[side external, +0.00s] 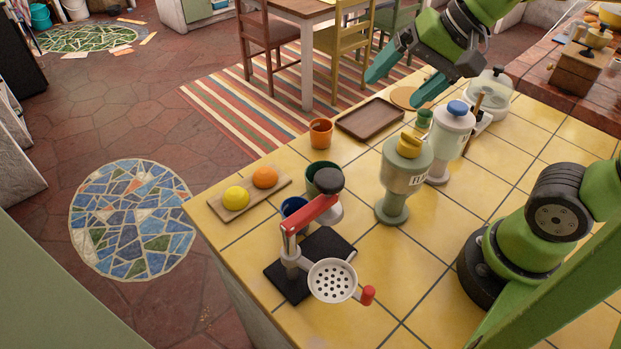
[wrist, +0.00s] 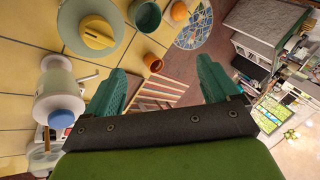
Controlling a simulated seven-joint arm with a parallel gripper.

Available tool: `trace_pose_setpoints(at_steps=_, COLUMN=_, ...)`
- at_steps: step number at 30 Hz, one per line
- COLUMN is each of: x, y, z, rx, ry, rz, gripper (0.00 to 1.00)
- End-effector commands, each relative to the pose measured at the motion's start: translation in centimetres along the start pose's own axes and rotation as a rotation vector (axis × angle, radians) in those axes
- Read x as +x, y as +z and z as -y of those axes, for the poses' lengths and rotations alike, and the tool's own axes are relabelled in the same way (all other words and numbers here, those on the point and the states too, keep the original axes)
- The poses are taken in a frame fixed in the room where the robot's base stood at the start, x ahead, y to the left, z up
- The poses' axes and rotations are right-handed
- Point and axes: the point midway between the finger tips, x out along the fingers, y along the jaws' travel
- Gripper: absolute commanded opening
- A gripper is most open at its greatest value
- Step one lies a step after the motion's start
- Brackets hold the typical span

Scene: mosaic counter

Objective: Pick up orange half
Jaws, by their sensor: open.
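The orange half (side external: 265,177) rests on a small wooden board (side external: 224,212) at the left edge of the counter, beside a yellow lemon-like fruit (side external: 236,198). A round orange shape at the top of the wrist view (wrist: 180,11) appears to be the orange half. My gripper (side external: 402,82) is raised above the far part of the counter, well to the right of the orange half and apart from it. In the wrist view my gripper (wrist: 163,72) has its two green fingers spread wide with nothing between them.
A red-handled juicer (side external: 313,218) on a black base, a blue cup (side external: 294,208) and a dark green cup (side external: 318,172) stand near the board. An orange cup (side external: 320,133), a brown tray (side external: 371,119) and two dispensers (side external: 404,178) (side external: 450,140) stand farther right.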

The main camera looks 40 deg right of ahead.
Motion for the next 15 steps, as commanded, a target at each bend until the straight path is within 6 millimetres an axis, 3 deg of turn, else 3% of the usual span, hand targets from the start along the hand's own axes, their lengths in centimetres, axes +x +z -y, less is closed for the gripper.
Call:
trace_pose_setpoints(at_steps=5, x=2.8, y=-3.6, z=4.5, rx=0.503, ry=0.109, rz=0.128, gripper=0.88)
trace_pose_setpoints(at_steps=9, x=6.2, y=-5.8, z=7.6, rx=0.889, ry=0.247, rz=0.141, gripper=0.88)
trace_pose_setpoints(at_steps=15, x=12.5, y=-6.8, z=11.8, rx=1.381, ry=0.452, rz=0.007, gripper=0.88)
